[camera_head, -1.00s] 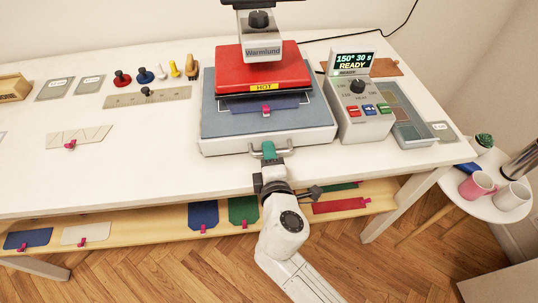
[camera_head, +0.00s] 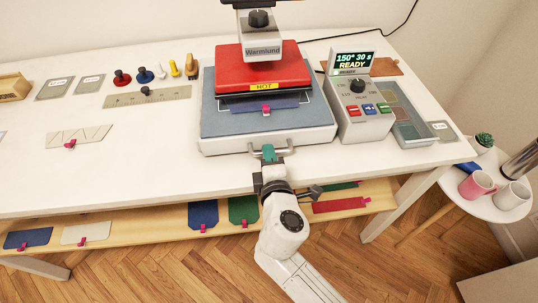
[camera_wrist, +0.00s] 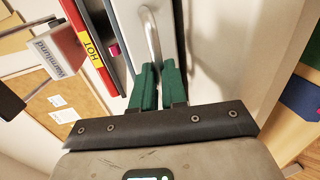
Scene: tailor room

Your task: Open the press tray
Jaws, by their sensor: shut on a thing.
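The press tray (camera_head: 215,148) is the pale grey drawer with a blue-grey top under the red press head (camera_head: 250,72) marked HOT. A metal bar handle (camera_head: 288,149) is on its front edge. My gripper (camera_head: 268,152), with green fingertips, is shut on the handle. In the wrist view the fingers (camera_wrist: 158,72) are closed around the lower end of the handle (camera_wrist: 150,32). A dark blue piece with a pink tab (camera_head: 265,107) lies on the tray, partly beneath the press head.
A control box (camera_head: 362,110) reading 150°, 30 s, READY stands right of the press. A ruler (camera_head: 150,97), stamps and small plates lie left. A shelf (camera_head: 130,232) with coloured pieces is below the table's front edge. A stool with mugs (camera_head: 477,183) stands right.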

